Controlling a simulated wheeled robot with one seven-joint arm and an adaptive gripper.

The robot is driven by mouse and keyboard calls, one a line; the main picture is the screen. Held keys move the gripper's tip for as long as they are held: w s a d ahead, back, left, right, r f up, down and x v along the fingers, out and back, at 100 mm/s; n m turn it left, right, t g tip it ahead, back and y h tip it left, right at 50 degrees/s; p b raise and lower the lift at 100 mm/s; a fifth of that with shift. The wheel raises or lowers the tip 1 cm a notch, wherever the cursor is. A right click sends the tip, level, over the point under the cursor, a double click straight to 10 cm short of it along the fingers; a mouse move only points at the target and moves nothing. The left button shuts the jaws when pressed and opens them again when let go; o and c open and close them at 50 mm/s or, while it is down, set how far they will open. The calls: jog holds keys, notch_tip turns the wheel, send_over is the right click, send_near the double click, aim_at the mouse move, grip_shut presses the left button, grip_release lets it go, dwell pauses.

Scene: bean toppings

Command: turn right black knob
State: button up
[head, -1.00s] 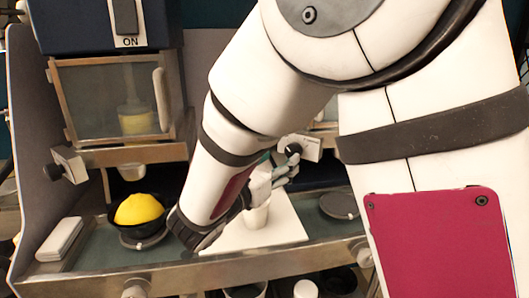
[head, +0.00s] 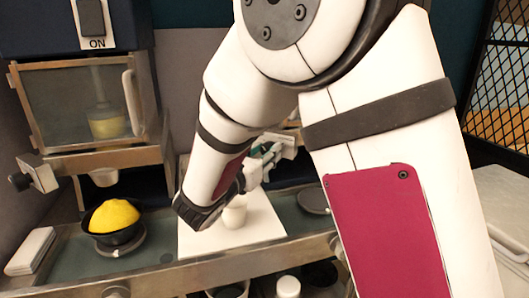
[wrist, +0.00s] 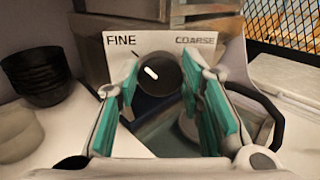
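The right black knob (wrist: 158,74) faces the wrist camera on a white plate (wrist: 120,43) marked FINE on the left and COARSE on the right. Its white pointer line slants from upper left to lower right. My gripper (wrist: 160,90) is open, with one teal finger on each side of the knob and gaps showing beside it. I cannot tell how far the tips reach past its face. In the head view my gripper (head: 265,153) is at the white block (head: 284,139), and the knob is hidden behind the fingers.
A left black knob (head: 18,182) sticks out at the far left. A black bowl (head: 112,238) of yellow stuff (head: 114,214) stands below the left machine. A white cup (head: 235,213) stands on a white board (head: 268,225) below my gripper. Stacked dark bowls (wrist: 38,75) are at left.

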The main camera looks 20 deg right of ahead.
jog(key=shift+m+b, duration=0.4)
jog(key=shift+b, duration=0.05)
jog(key=m+b, duration=0.5)
jog(key=b, duration=0.3)
jog(key=m+b, duration=0.6)
jog(key=b, duration=0.2)
jog(key=m+b, duration=0.6)
jog(key=b, duration=0.2)
jog(key=shift+s+d+f, duration=0.15)
jog(key=shift+f, duration=0.2)
jog(key=shift+r, duration=0.1)
jog(key=o, duration=1.2)
jog(key=shift+c, duration=0.2)
